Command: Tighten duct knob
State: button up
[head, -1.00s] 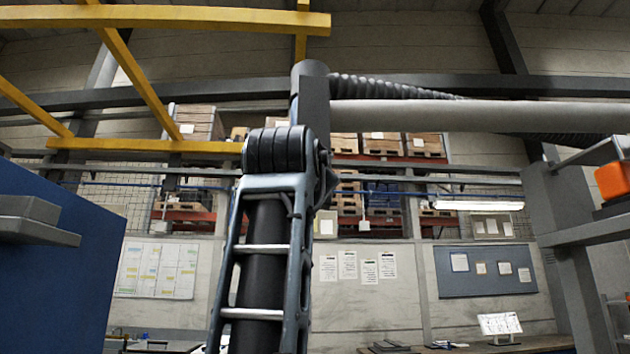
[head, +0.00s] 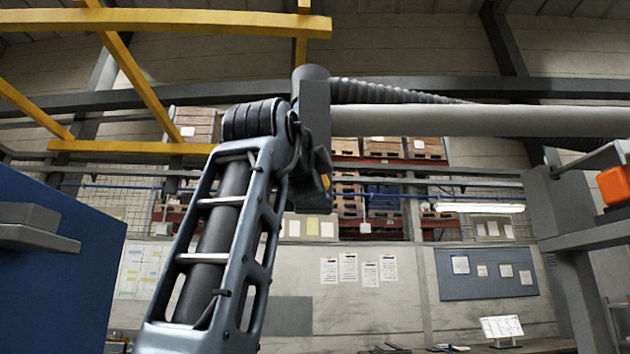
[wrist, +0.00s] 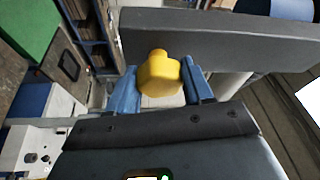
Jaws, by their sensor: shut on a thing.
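The duct knob (wrist: 160,75) is yellow and lobed, and it sits between the two blue fingers of my gripper (wrist: 165,82) in the wrist view. The gripper is shut on it, a finger on either side. A dark grey bar (wrist: 220,35) lies just beyond the knob. In the head view, the grey upright post (head: 313,100) of the duct arm stands behind my arm. A small yellow patch (head: 326,182) shows low beside the post; I cannot tell whether it is the knob. My arm hides most of the gripper there.
A thick grey duct tube (head: 480,120) and a ribbed hose (head: 395,92) run right from the post. Yellow beams (head: 160,18) hang at upper left. A blue panel (head: 60,260) stands at left, and a grey frame with an orange box (head: 613,185) at right.

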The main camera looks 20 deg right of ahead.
dwell(0.4)
jog(key=o, duration=1)
jog(key=shift+b+v, duration=1.15)
jog(key=shift+v, duration=2.7)
jog(key=shift+r, duration=0.1)
